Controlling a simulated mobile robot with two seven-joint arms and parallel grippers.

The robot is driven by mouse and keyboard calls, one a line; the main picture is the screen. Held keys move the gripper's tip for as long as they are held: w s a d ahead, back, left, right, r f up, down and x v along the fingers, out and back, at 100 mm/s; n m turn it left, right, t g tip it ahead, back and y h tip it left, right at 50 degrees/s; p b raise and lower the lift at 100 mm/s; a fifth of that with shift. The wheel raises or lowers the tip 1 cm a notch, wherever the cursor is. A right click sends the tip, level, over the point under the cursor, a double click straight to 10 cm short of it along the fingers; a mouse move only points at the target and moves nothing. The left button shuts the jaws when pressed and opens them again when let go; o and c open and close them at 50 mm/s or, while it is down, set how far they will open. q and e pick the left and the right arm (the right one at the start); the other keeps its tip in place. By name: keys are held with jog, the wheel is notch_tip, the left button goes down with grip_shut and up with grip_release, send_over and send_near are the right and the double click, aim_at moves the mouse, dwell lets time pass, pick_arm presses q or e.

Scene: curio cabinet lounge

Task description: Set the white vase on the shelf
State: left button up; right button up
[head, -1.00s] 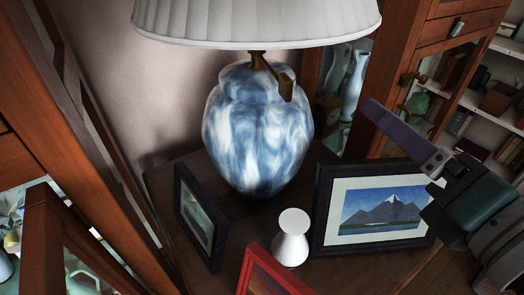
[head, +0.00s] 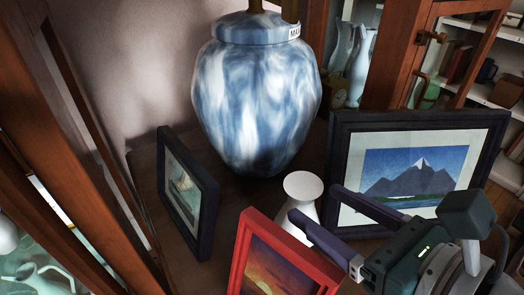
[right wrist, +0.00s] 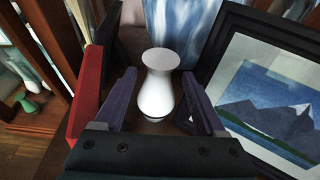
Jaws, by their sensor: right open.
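The white vase (head: 303,200) stands upright on the dark wooden side table (head: 144,187), in front of the blue-and-white lamp. My right gripper (head: 318,203) is open and comes in from the right, its fingertips close to the vase. In the right wrist view the vase (right wrist: 157,85) stands ahead between the two open fingers (right wrist: 158,95); I cannot tell whether either finger touches it. The red frame hides the vase's lower part in the head view. Glass-fronted wooden cabinets with shelves (head: 490,82) stand at the right. My left gripper is not in view.
A red picture frame (head: 240,252) stands close in front of the vase. A dark mountain picture frame (head: 420,122) stands at its right, and another dark frame (head: 203,205) at its left. The large lamp base (head: 257,95) is right behind. Free room is tight.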

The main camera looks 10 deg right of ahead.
aim_at(315, 202)
jog(key=b+x, duration=0.1)
jog(key=x, duration=0.4)
jog(key=shift+w+f, duration=0.1)
jog(key=shift+c, duration=0.3)
grip_shut()
dwell(0.4)
